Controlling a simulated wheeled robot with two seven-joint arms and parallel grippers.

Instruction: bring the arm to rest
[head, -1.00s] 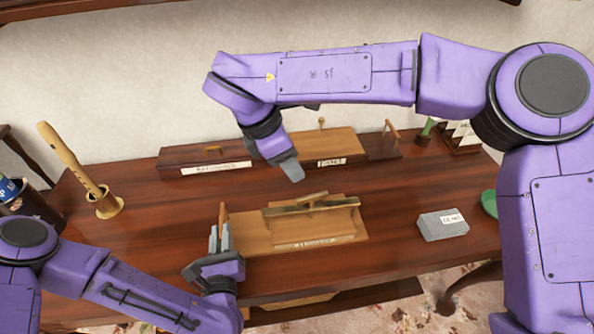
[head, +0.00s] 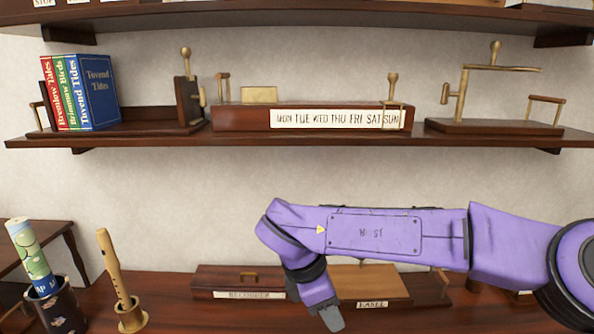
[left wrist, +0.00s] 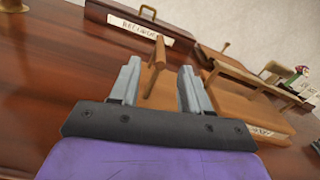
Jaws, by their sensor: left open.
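My left gripper (left wrist: 160,88) shows in the left wrist view with its two grey fingers apart. A wooden upright peg with a crosspiece (left wrist: 156,62) appears in the gap between the fingers; I cannot tell whether they touch it.
A long dark box with a white label (head: 235,282) stands at the back of the table, with a flute (head: 113,268) in a holder left of it. A wall shelf (head: 300,140) above carries books (head: 85,92) and a weekday strip (head: 338,118). A wooden device (left wrist: 250,118) lies right of my left gripper.

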